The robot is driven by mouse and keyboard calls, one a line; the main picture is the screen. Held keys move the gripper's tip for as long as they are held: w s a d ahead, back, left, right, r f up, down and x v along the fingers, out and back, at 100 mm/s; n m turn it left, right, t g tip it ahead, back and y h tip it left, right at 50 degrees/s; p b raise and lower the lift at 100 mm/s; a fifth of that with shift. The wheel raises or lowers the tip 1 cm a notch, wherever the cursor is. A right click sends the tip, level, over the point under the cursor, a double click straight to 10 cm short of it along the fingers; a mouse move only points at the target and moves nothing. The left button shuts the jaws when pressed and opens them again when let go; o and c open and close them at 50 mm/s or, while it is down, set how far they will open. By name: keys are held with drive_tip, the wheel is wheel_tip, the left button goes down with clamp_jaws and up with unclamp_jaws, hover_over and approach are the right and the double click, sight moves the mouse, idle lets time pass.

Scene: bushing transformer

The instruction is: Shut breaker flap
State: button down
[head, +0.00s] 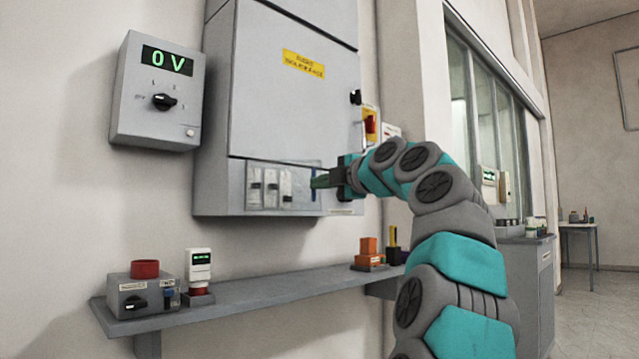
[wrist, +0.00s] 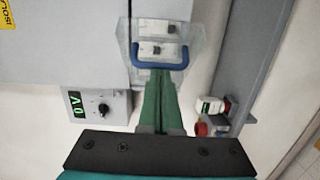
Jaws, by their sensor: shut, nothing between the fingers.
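The breaker flap (wrist: 193,40) is a clear cover with a blue bar handle (wrist: 160,66) in the wrist view. It lies in front of a row of breakers (head: 270,187) low on the grey cabinet in the head view, where the blue handle (head: 314,183) shows at its right end. I cannot tell whether the flap is fully flush. My gripper (head: 316,182) is shut and empty, its green fingertips at the handle. In the wrist view the fingers (wrist: 160,76) point at the handle's middle; I cannot tell if they touch it.
The grey cabinet (head: 285,105) has a yellow label. A meter box (head: 158,92) reading 0 V hangs left of it. Below is a shelf (head: 255,284) with a red-topped box (head: 142,289), a small white device (head: 199,272) and an orange block (head: 368,253). A red switch (head: 371,124) sits at the cabinet's right side.

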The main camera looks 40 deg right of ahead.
drive_tip(key=shift+w+d+r+n+y+p, duration=0.1)
drive_tip(key=shift+w+d+n+y+p, duration=0.2)
drive_tip(key=shift+d+y+p, duration=0.15)
idle(0.6)
drive_tip(key=shift+d, duration=0.15)
drive_tip(key=shift+w+d, duration=0.1)
drive_tip(key=shift+y+p, duration=0.35)
drive_tip(key=shift+p, duration=0.1)
